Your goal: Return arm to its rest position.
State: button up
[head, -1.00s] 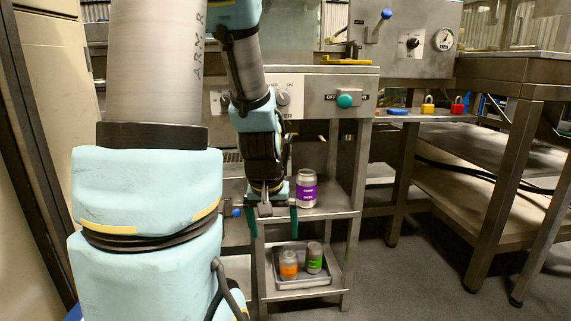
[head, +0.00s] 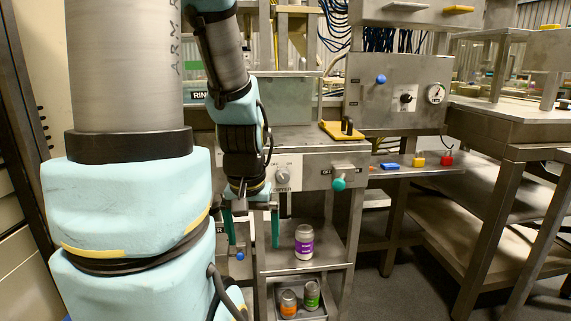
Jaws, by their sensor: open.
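My arm hangs in the left half of the head view, with my gripper (head: 252,243) pointing down. Its two green fingers are spread apart and nothing is between them. The gripper is in front of the steel stand, left of the can with a purple label (head: 304,242), and apart from it. That can stands upright on the stand's middle shelf (head: 334,256).
An orange-labelled can (head: 288,304) and a green-labelled can (head: 312,295) stand in a tray low on the stand. A green knob (head: 338,184) sticks out of the machine front. Padlocks (head: 419,160) (head: 447,160) lie on a ledge at right.

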notch_tip(320, 180, up, 18)
jog(key=p, duration=1.5)
